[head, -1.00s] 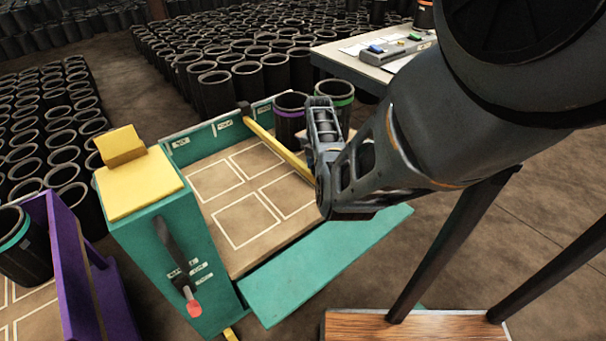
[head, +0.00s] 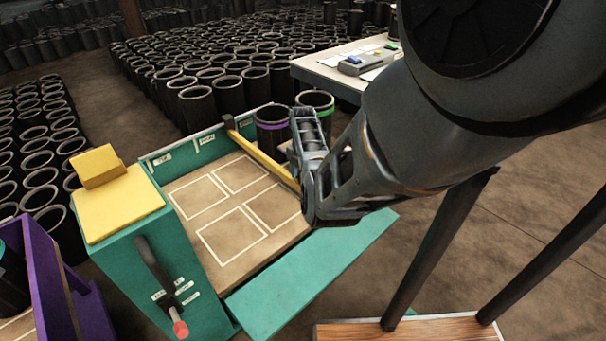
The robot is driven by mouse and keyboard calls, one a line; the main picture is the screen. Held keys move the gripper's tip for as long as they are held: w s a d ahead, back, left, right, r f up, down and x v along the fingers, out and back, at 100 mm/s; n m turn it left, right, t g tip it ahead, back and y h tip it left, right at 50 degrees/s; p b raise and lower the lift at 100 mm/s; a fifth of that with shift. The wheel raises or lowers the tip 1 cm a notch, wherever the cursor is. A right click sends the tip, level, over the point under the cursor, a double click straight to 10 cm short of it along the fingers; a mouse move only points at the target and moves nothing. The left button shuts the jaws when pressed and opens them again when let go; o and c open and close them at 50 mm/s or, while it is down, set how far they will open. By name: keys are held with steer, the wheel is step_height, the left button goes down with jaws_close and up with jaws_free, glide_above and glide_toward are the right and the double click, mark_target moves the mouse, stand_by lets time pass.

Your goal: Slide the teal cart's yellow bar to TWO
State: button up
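The teal cart (head: 184,247) stands left of centre, its tan deck marked with white-outlined squares. A yellow bar (head: 262,154) crosses the deck from a dark end piece at the back wall (head: 184,157) toward my gripper. Small labels sit on that wall; the bar's back end lies right of the second label (head: 205,140) from the left. Their writing is too small to read. My gripper (head: 305,130) is at the bar's near right end, overlapping it in the picture. I cannot tell whether they touch. Its fingertips are not clearly seen.
A purple-banded sleeve (head: 272,128) and a green-banded sleeve (head: 317,103) stand right of the bar. A teal flap (head: 310,272) extends at the cart's front right. A dark lever (head: 157,275) with a red tip is on the cart's end. A purple cart (head: 55,285) stands at left.

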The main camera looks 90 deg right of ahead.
steer(key=shift+r+p, duration=0.3)
steer(key=shift+r, duration=3.6)
steer(key=shift+c, duration=0.4)
